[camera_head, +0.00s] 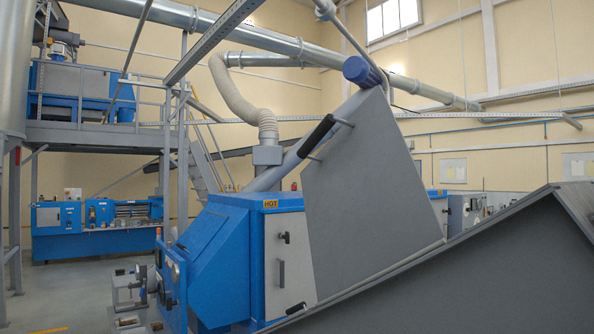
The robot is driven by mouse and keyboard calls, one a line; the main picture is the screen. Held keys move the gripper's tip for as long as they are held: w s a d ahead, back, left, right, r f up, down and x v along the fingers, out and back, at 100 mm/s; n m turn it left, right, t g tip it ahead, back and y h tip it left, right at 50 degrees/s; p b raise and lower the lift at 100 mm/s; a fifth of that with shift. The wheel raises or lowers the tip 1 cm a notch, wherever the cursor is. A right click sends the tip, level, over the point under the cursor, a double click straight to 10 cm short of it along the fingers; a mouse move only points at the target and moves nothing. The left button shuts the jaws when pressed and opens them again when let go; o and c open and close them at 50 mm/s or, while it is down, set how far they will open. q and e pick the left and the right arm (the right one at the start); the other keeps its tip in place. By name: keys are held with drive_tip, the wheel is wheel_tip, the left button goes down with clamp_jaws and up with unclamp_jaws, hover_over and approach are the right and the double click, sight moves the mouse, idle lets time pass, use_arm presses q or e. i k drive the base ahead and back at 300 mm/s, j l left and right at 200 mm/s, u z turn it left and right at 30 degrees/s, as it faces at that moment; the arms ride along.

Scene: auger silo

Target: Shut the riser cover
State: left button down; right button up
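The riser cover appears to be the large flat grey panel (370,190) in the middle of the view. It stands raised and tilted, with its lower edge at a sloping grey housing (480,275). A black bar handle (318,137) on two short posts sticks out from its upper left side. The cover looks open. The opening of the housing is not clearly seen from here. Neither of my grippers is in view, and nothing touches the handle.
A blue machine cabinet (228,255) with a grey door and an HOT label stands left of the cover. A blue-capped cylinder (361,70) is at the cover's top edge. Stairs and a platform (100,133) stand behind left. Clear floor (60,290) shows at lower left.

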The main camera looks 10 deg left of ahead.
sight(370, 213)
drive_tip(key=i+j+z, duration=0.1)
drive_tip(key=i+j, duration=0.25)
drive_tip(key=i+j+z, duration=0.15)
drive_tip(key=i+j, duration=0.15)
drive_tip(key=j, duration=0.2)
